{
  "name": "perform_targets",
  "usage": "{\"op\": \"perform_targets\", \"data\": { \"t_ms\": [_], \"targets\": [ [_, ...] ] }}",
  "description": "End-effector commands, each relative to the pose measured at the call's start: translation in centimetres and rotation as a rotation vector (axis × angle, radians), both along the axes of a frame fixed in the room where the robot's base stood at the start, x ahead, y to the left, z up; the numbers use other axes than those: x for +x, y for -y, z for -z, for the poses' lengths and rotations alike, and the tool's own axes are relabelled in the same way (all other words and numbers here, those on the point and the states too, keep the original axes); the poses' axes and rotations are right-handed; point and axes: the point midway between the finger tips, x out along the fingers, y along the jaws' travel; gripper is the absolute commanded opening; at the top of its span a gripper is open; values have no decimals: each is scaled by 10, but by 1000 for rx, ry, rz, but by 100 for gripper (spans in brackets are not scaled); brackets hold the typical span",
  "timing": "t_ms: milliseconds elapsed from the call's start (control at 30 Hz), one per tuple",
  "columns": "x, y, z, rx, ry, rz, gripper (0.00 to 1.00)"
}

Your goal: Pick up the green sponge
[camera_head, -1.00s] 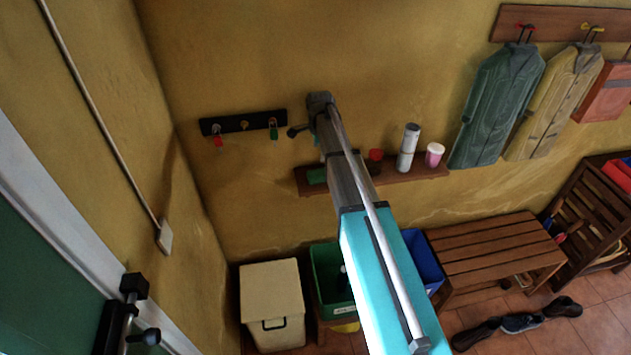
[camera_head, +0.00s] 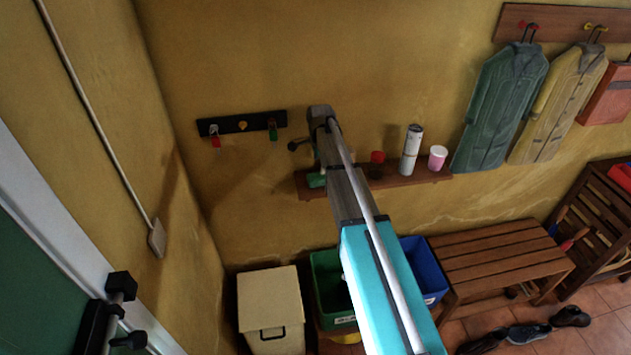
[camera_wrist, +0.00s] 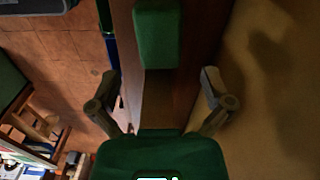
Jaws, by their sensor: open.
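The green sponge (camera_wrist: 157,35) lies on the wooden wall shelf (camera_wrist: 185,55) and shows at the top middle of the wrist view. In the head view the sponge (camera_head: 316,180) is at the shelf's left end, partly hidden by my arm. My gripper (camera_wrist: 160,85) is open and empty in the wrist view. Its two fingers are spread to either side of the shelf, with the sponge ahead of them, centred between their lines. In the head view my arm hides most of the gripper.
On the shelf to the right are a red item (camera_head: 377,157), a white canister (camera_head: 411,150) and a pink cup (camera_head: 437,158). A black hook rail (camera_head: 242,124) is on the wall above. A green bin (camera_head: 328,280) and blue bin (camera_head: 424,268) stand below.

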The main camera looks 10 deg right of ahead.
Motion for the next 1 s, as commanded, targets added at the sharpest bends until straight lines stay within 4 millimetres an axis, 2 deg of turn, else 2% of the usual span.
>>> {"op": "perform_targets", "data": {
  "t_ms": [267, 800, 1000],
  "targets": [
    [0, 0, 5, 0, 0, 0, 100],
    [0, 1, 44, 0, 0, 1, 100],
    [0, 1, 52, 0, 0, 1, 100]
  ]
}}
